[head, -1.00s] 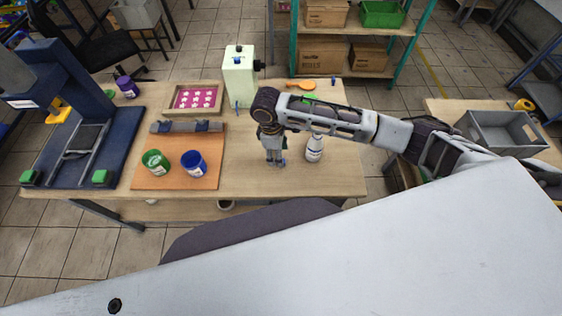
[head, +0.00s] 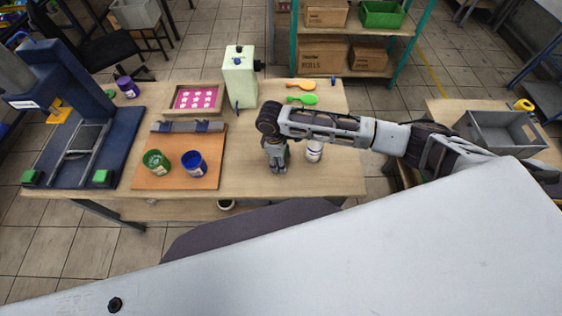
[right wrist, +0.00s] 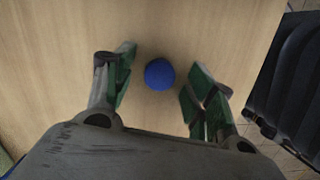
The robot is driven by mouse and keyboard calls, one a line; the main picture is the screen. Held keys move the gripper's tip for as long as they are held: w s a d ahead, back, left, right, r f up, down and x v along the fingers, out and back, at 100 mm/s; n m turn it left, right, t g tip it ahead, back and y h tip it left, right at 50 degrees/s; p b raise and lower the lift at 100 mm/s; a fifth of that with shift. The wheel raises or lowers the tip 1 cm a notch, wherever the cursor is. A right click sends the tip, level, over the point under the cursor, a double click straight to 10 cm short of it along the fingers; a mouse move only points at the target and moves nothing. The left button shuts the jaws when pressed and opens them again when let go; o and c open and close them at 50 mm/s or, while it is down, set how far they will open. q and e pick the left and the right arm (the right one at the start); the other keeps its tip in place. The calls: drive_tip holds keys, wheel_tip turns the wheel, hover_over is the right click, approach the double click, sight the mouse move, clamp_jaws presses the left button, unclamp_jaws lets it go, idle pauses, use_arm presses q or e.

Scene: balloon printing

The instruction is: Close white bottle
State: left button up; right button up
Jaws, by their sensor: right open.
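The white bottle (head: 314,156) stands on the wooden table (head: 330,185), with its upper part hidden behind my right arm in the head view. My right gripper (head: 277,168) points down to the left of the bottle, low over the table. In the right wrist view my right gripper (right wrist: 158,85) is open. A small round blue cap (right wrist: 159,74) shows between its spread fingers, touching neither. In the head view the cap is hidden by the gripper. My left gripper is not in view.
An orange board (head: 150,177) to the left carries an open green jar (head: 156,163) and an open blue jar (head: 194,164). A pale green container (head: 239,78) stands behind my gripper. Orange (head: 307,85) and green (head: 302,99) paddle-shaped items lie at the back. The front right table area is clear.

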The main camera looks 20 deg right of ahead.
drive_tip(key=c, duration=0.8)
drive_tip(key=shift+o, duration=0.2)
drive_tip(key=shift+r, duration=0.15)
wheel_tip(320, 180, up, 10)
idle(0.4)
idle(0.3)
